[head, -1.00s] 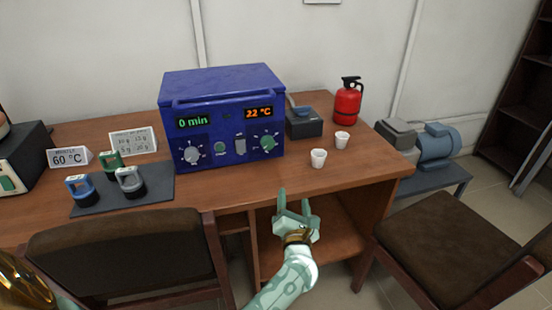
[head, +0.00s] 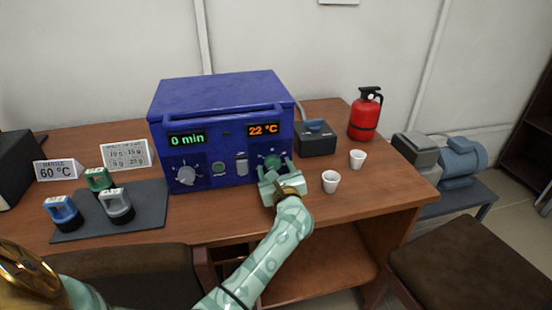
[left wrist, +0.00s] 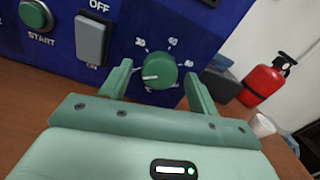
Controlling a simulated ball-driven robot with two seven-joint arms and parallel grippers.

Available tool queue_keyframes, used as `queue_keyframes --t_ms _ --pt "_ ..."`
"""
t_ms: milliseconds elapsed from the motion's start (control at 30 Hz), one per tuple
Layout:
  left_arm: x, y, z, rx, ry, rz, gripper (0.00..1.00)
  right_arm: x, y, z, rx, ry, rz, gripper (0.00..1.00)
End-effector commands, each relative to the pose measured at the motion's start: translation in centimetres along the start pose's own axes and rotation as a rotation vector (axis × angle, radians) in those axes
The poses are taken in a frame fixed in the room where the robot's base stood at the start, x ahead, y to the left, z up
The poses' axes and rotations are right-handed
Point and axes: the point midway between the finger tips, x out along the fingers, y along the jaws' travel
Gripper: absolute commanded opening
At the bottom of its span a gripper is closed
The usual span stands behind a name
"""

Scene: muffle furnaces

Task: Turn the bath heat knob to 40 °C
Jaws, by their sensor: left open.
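The bath heat knob is the green dial (head: 271,160) at the lower right of the blue furnace's front (head: 215,180), under an orange display (head: 263,130) that reads 22 °C. In the left wrist view the green knob (left wrist: 160,68) has its white mark pointing left and slightly down, with printed numbers around it. My left gripper (head: 275,166) is open right in front of the knob. In the left wrist view the fingers (left wrist: 158,76) stand on either side of it; I cannot tell if they touch it. My right gripper is not in view.
A grey knob (head: 186,174), a green start button (left wrist: 34,14) and a grey off switch (left wrist: 92,38) share the panel. Two white cups (head: 331,181) stand right of my gripper. A sign (head: 58,170) reads 60 °C. Chairs (head: 450,270) stand before the desk.

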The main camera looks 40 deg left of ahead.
Motion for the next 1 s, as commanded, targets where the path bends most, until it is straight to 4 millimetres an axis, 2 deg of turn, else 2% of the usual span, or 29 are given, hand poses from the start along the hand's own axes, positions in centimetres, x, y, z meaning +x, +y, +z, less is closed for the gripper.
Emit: queue_keyframes --t_ms 367,467,533,567,1000 --pt "0.27 0.25 0.0 0.002 0.0 -0.001 0.61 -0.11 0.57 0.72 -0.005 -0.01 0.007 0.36" --pt "0.27 0.25 0.01 0.002 0.0 -0.001 0.39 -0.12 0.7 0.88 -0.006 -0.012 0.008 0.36" --pt "0.27 0.24 0.01 0.002 0.0 -0.001 0.19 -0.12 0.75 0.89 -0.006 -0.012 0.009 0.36" --pt "0.26 0.24 0.01 0.002 0.0 -0.001 0.16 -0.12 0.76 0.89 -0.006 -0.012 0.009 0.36" --pt "0.26 0.16 0.21 0.078 0.0 -0.002 0.16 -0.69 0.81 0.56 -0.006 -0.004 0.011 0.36"
